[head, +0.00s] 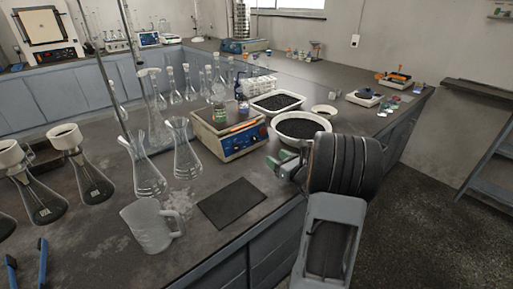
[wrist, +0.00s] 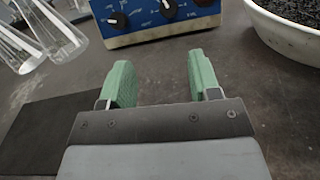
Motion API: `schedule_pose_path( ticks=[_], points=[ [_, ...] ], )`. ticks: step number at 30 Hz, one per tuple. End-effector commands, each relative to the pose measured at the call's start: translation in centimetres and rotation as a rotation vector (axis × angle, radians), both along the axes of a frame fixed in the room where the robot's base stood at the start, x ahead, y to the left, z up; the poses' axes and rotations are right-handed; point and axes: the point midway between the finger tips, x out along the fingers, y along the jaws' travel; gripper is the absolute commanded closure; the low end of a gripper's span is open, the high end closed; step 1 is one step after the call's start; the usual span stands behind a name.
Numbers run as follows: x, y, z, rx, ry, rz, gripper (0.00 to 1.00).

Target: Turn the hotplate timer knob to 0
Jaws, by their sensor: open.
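The hotplate (head: 228,130) is a cream box with a blue front panel, standing on the bench left of my arm in the head view. In the wrist view its blue panel (wrist: 140,22) shows at the top, with a black knob (wrist: 117,20) on the left and another dark knob (wrist: 168,8) with a white pointer near the middle. Which one is the timer knob I cannot tell. My gripper (wrist: 160,80) has green fingers, spread apart and empty, pointing at the panel with a gap of bench between. In the head view the gripper (head: 284,165) is partly hidden by my arm.
A white basin of dark granules (head: 300,138) stands right of the hotplate, also in the wrist view (wrist: 292,38). Glass flasks (head: 186,158) stand to its left. A dark mat (head: 232,203) and a clear jug (head: 150,228) lie in front. The bench between gripper and hotplate is clear.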

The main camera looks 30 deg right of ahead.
Motion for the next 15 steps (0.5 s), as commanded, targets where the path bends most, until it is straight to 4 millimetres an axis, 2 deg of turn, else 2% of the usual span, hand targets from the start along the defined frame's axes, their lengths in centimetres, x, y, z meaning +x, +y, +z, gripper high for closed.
schedule_pose_path(
  ticks=[5,15],
  points=[
    [1.4,-0.8,-0.4,0.028,-0.01,-0.034,0.43],
    [7.7,0.2,-0.3,0.026,-0.011,-0.031,0.43]
  ],
)
